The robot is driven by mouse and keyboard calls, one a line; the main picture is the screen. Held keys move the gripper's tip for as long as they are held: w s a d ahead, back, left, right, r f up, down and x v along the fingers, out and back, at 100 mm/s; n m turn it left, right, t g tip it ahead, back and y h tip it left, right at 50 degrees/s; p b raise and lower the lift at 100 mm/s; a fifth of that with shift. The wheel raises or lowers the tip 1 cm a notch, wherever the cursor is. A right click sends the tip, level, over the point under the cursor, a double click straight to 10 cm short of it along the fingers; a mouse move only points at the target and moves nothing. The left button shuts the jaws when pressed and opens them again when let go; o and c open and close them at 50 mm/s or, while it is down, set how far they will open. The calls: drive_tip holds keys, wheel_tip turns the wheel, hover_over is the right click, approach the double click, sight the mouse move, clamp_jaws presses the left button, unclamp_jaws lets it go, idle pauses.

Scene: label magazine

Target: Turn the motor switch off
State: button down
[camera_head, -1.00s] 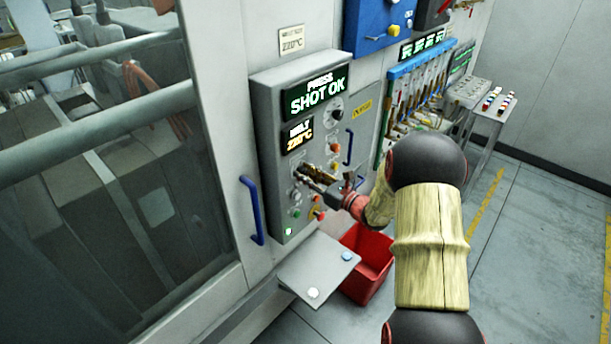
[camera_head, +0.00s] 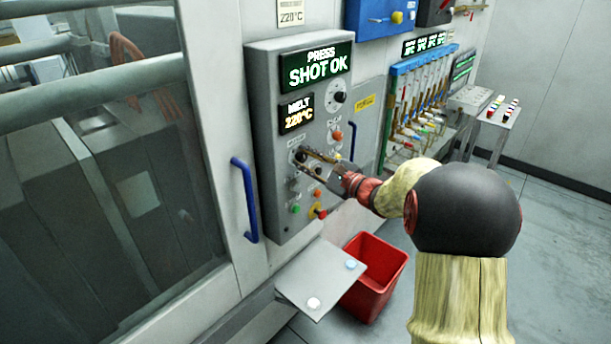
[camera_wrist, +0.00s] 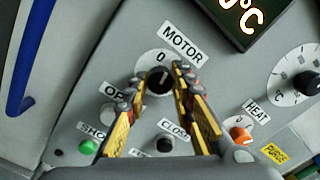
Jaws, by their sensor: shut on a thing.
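The motor switch is a round black knob (camera_wrist: 158,81) on a pale round plate under the MOTOR label (camera_wrist: 182,43) in the wrist view. A 0 is printed above the knob. Which way its pointer faces is hard to tell. My gripper (camera_wrist: 159,84) has one finger on each side of the knob and is shut on it. In the head view my gripper (camera_head: 318,162) reaches the grey control panel (camera_head: 262,160) from the right, and its fingers partly cover the knob.
A red and yellow stop button (camera_head: 320,211) sits lower on the panel. A blue handle (camera_head: 245,200) stands at left; a red bin (camera_head: 375,285) is below.

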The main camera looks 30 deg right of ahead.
drive_tip(key=n+b, duration=0.1)
drive_tip(key=b, duration=0.2)
drive_tip(key=n+b, duration=0.2)
drive_tip(key=b, duration=0.1)
drive_tip(key=shift+f, duration=0.25)
drive_tip(key=shift+r+n+b, duration=0.2)
drive_tip(key=shift+n+b, duration=0.5)
drive_tip(key=shift+b, duration=0.1)
drive_tip(key=shift+r, duration=0.1)
drive_tip(key=c, duration=1.5)
unclamp_jaws()
drive_tip(key=shift+s, duration=0.1)
drive_tip(key=v, duration=1.1)
drive_tip(key=shift+s+d, duration=0.2)
drive_tip(key=shift+s, duration=0.15)
